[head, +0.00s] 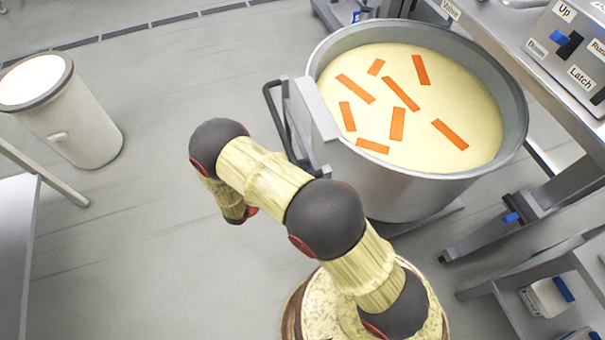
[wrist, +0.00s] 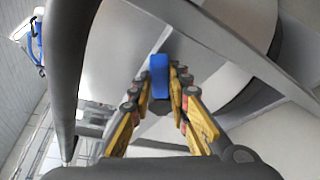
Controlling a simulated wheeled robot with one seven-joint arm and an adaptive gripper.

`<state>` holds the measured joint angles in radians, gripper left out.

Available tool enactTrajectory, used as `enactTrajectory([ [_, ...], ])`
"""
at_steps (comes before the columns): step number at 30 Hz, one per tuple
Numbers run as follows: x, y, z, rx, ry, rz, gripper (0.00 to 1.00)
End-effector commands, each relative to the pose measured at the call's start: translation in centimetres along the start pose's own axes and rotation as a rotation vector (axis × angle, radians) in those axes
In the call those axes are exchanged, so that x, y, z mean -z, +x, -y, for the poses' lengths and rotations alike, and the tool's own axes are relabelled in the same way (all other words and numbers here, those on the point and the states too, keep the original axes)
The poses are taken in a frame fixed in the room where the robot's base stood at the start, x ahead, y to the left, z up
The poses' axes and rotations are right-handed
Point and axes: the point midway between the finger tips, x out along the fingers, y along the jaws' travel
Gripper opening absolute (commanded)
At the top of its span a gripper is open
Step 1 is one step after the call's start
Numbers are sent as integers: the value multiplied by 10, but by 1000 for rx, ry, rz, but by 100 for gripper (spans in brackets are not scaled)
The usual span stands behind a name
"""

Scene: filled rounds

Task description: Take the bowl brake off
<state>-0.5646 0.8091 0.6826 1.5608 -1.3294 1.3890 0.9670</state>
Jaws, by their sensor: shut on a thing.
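The large metal bowl (head: 430,190), full of pale dough with several orange strips, stands at the upper middle right in the head view. Its dark handle (head: 282,125) is on its left side and also shows as a dark bar in the wrist view (wrist: 66,80). In the wrist view a blue piece (wrist: 159,75), which looks like the brake lever, sits between my fingertips. My gripper (wrist: 160,92) is shut on it. In the head view my gripper is hidden below my arm, so the grip shows only in the wrist view.
A white bin (head: 70,120) stands at the upper left, and a grey table edge (head: 18,250) is at the lower left. A control box (head: 575,50) with labels such as Up and Latch is at the upper right. The floor left of the bowl is clear.

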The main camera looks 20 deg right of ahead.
Motion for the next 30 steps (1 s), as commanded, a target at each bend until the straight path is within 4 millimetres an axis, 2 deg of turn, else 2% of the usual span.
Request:
enactTrajectory([
  [1,-2,0,-7,18,-37,0,0],
  [15,7,3,-33,188,-446,0,0],
  [30,23,9,-51,342,-822,0,0],
])
